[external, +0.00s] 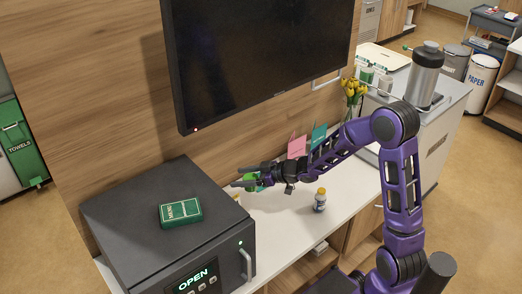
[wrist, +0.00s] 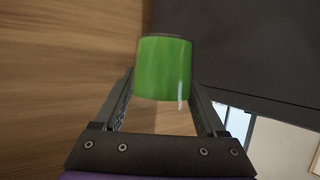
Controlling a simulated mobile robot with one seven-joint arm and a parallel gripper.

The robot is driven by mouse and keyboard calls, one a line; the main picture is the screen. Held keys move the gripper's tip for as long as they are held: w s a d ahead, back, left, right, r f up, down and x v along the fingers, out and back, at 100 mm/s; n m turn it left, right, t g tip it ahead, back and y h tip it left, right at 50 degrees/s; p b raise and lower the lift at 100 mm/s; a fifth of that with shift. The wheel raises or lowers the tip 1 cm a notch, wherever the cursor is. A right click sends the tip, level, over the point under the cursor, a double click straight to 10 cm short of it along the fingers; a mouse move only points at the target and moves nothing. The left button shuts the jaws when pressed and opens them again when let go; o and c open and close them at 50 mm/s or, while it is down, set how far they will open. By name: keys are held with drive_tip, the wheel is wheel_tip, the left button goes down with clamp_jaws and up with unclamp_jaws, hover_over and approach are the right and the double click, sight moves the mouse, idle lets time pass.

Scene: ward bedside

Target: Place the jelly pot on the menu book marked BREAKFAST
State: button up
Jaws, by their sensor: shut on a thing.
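My gripper (external: 246,183) is shut on the green jelly pot (wrist: 162,68), with one finger on each side of it in the wrist view. In the external view the pot (external: 258,186) is partly hidden by the fingers. It is held beside the black cabinet's right end, near the wood wall. A green menu book (external: 181,212) lies flat on top of the black cabinet, left of my gripper and apart from it. Its white lettering is too small to read surely, so I cannot tell whether it says BREAKFAST.
The black cabinet (external: 135,207) has a lit OPEN display and a handle. A wall screen (external: 262,55) hangs above. A small yellow-capped bottle (external: 320,201) stands on the white counter (external: 285,222). Pink (external: 297,146) and teal (external: 318,137) cards and yellow flowers (external: 353,88) stand behind my arm.

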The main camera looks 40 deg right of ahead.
drive_tip(key=a+r+n+g+y+p, duration=0.2)
drive_tip(key=a+r+n, duration=0.1)
drive_tip(key=a+r, duration=1.15)
wheel_tip(320, 180, up, 5)
drive_tip(key=n+g+y+p, duration=0.2)
drive_tip(key=n+g+y, duration=0.1)
hover_over(169, 211)
wheel_tip(169, 211, down, 10)
drive_tip(key=shift+r, duration=0.1)
drive_tip(key=shift+f, duration=0.2)
drive_tip(key=o, duration=1.4)
